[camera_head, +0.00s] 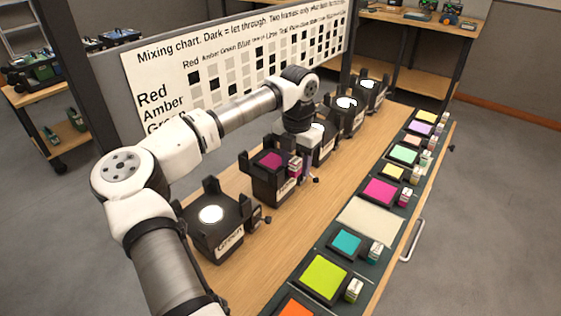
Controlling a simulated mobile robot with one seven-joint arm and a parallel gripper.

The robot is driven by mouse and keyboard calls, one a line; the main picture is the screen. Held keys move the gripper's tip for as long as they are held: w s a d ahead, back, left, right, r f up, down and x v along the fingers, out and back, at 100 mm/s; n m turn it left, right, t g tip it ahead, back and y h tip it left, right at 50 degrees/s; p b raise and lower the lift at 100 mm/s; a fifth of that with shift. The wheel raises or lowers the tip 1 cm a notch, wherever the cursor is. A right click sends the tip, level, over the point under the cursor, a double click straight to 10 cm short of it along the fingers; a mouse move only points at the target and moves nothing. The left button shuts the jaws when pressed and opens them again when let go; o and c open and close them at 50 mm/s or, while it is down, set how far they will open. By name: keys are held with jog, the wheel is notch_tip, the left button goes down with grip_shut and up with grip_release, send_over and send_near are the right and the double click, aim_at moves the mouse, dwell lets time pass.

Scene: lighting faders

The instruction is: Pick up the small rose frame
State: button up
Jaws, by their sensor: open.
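Two magenta-pink frames could be the rose frame; their labels are too small to read. One frame (271,160) lies in a black lamp holder (262,186), with a pink-and-white tab (295,167) at its right side. The other, a pink frame (380,191), lies in the long dark tray (328,238) with its own tab (406,196). My gripper (306,166) is open and points down just right of the holder, close to the first frame's tab. Its fingertips are small and partly hidden, so I cannot tell whether they touch or straddle the tab.
A lamp holder with a bright lamp (211,215) stands in front, and several more stand in a row behind my gripper. The tray holds several coloured frames, including teal (347,243) and lime (325,277), and one bare beige place (370,222). A mixing chart (240,65) stands behind.

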grip_shut()
dwell(0.3)
notch_tip(320, 180, up, 20)
jog(key=b, duration=0.1)
dwell(0.6)
jog(key=shift+s+a, duration=0.1)
